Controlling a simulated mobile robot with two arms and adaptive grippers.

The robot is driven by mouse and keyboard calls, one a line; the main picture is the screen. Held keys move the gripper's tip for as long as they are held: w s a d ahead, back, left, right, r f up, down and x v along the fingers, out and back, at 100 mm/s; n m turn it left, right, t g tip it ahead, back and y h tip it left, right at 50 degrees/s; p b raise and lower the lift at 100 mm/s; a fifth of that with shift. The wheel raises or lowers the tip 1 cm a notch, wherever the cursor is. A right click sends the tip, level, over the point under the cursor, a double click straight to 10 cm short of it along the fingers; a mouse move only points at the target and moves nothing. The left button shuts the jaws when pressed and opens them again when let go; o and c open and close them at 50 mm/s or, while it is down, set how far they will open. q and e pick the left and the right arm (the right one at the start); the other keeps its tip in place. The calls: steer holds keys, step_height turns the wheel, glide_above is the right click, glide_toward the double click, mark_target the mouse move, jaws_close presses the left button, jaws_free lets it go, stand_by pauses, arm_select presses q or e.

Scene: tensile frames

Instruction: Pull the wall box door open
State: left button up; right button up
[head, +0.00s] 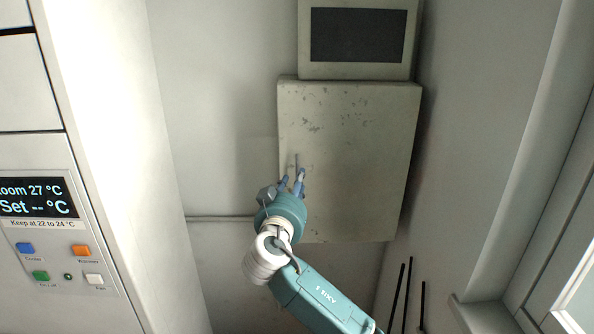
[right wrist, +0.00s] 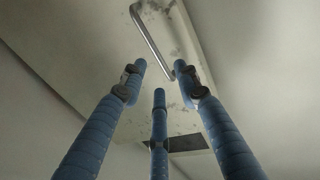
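The wall box (head: 350,160) is a worn, off-white metal box on the wall, with chipped paint; its door looks shut. Its slim metal handle (head: 297,161) is near the door's left edge, and the silver bar (right wrist: 150,38) shows clearly in the right wrist view. My right gripper (head: 292,183) is in front of the door at the handle's lower end. Its three blue fingers (right wrist: 159,75) are spread, with the handle's end appearing between their tips. I cannot tell whether they touch it. My left gripper is not in view.
A box with a dark panel (head: 357,35) is directly above the wall box. A cabinet with a temperature display and buttons (head: 60,235) stands at left. Thin black rods (head: 405,295) and a window frame (head: 545,270) are at right. A pipe (head: 220,219) runs along the wall.

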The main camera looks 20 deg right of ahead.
steer(key=shift+p+x, duration=0.5)
steer(key=shift+x, duration=1.75)
steer(key=shift+f, duration=0.1)
steer(key=shift+c, duration=0.3)
jaws_close()
